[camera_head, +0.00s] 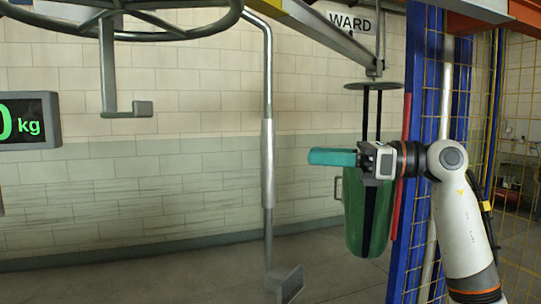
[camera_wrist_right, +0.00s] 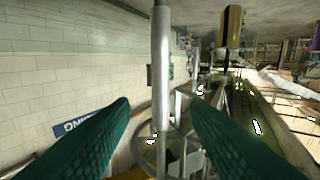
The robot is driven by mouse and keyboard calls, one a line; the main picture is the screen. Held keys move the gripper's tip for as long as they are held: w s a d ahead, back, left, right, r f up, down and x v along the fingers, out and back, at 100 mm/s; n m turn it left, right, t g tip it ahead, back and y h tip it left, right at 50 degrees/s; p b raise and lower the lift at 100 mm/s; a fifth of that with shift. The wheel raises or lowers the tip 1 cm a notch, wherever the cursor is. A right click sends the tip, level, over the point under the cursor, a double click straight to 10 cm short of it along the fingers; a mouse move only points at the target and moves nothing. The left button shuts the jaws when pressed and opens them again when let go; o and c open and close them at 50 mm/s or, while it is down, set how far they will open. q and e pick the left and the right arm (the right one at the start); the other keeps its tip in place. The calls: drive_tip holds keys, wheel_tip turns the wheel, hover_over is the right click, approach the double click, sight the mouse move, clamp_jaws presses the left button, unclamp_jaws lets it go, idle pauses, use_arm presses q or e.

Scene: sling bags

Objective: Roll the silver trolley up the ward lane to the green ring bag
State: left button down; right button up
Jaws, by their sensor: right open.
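A silver hanger pole (camera_head: 268,165) with a thicker sleeve and a hooked foot hangs at mid-picture; I take it as the silver trolley's. The green bag (camera_head: 354,215) hangs by black straps under a dark disc, below the rail end near the WARD sign (camera_head: 350,20). My right gripper (camera_head: 312,157), with teal fingers, points left, in front of the bag's top and apart from the pole. In the right wrist view the fingers (camera_wrist_right: 160,115) are open, with the pole (camera_wrist_right: 161,65) seen between and beyond them. My left gripper is not in view.
A round metal ring (camera_head: 130,30) and another hook (camera_head: 128,109) hang at the upper left, beside a kg display (camera_head: 28,120). A blue post (camera_head: 412,150) and yellow mesh (camera_head: 510,170) stand at the right. The floor (camera_head: 160,280) below is clear.

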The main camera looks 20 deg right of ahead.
drive_tip(key=p, duration=0.5)
hover_over(266, 198)
drive_tip(key=w, duration=0.1)
drive_tip(key=shift+d+r, duration=0.1)
drive_tip(key=shift+d, duration=0.05)
drive_tip(key=shift+w+a+f+p, duration=0.2)
drive_tip(key=shift+w+a+p, duration=0.2)
drive_tip(key=shift+a, duration=0.15)
drive_tip(key=shift+c, duration=0.3)
clamp_jaws()
